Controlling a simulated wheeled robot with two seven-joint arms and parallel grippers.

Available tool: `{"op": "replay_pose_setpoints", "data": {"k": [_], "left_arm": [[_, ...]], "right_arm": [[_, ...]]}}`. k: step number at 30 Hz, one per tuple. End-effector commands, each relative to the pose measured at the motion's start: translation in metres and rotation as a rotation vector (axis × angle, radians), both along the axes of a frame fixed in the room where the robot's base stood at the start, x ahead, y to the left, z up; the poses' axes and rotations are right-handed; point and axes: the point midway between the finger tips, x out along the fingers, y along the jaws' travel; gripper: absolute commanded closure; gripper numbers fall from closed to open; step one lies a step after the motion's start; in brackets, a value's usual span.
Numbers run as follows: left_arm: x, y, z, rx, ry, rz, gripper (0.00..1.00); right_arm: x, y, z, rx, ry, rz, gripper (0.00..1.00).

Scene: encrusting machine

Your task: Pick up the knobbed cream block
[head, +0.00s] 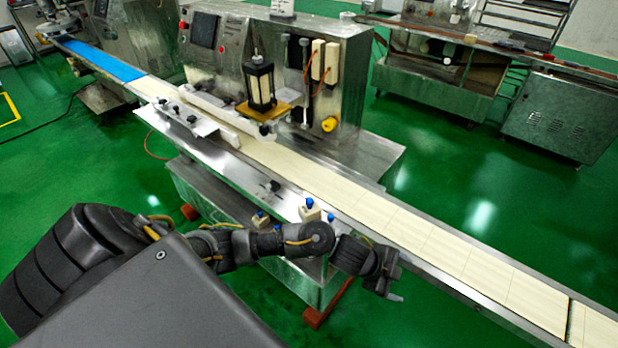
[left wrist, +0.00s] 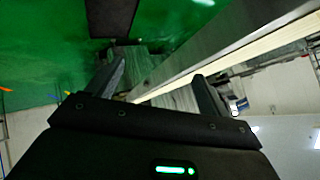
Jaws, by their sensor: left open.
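A cream block with a blue knob on top (head: 310,213) sits at the near edge of the machine, just beyond my left forearm in the head view. A second similar cream block with a blue knob (head: 257,221) is to its left, partly hidden by my arm. My left gripper (head: 398,281) is open and empty, to the right of and nearer than both blocks, beside the conveyor's near side. In the left wrist view its two fingers (left wrist: 160,82) stand apart with nothing between them; no block can be made out there. My right gripper is not in view.
A long cream conveyor belt (head: 390,218) runs diagonally across, with a metal rail along its near edge. The encrusting machine's steel cabinet (head: 228,55) stands behind it. Green floor (head: 450,190) is open beyond the belt. A steel cabinet (head: 560,115) stands at the back right.

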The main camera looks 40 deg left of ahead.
Motion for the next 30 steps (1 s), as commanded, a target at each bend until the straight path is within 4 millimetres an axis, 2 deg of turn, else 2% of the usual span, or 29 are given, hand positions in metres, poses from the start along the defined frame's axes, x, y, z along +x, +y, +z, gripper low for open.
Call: {"op": "replay_pose_setpoints", "data": {"k": [1, 4, 7, 8, 10, 15, 19, 21, 24, 30], "left_arm": [[0.006, 0.003, 0.017, 0.037, -0.035, -0.065, 0.20], [0.006, 0.014, 0.043, 0.140, -0.077, -0.222, 0.20], [0.005, 0.047, 0.066, 0.286, -0.090, -0.369, 0.20], [0.005, 0.062, 0.071, 0.338, -0.083, -0.405, 0.20], [0.009, 0.105, 0.080, 0.451, -0.038, -0.458, 0.20], [0.019, 0.217, 0.103, 0.626, 0.167, -0.436, 0.20], [0.015, 0.277, 0.126, 0.685, 0.295, -0.376, 0.20], [0.011, 0.296, 0.135, 0.698, 0.341, -0.349, 0.20], [0.007, 0.313, 0.143, 0.706, 0.382, -0.323, 0.20], [0.005, 0.317, 0.141, 0.707, 0.398, -0.316, 0.20]], "right_arm": [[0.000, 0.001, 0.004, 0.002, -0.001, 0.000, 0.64], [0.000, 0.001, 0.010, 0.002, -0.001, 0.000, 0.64], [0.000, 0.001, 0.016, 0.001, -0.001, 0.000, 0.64], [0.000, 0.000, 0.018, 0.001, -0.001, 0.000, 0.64], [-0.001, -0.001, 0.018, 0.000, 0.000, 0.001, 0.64], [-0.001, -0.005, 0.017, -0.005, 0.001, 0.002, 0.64], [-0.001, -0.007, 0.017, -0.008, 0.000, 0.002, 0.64], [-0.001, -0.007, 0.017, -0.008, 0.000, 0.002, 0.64], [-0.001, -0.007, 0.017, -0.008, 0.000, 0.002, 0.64], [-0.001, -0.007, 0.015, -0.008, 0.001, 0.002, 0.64]]}}
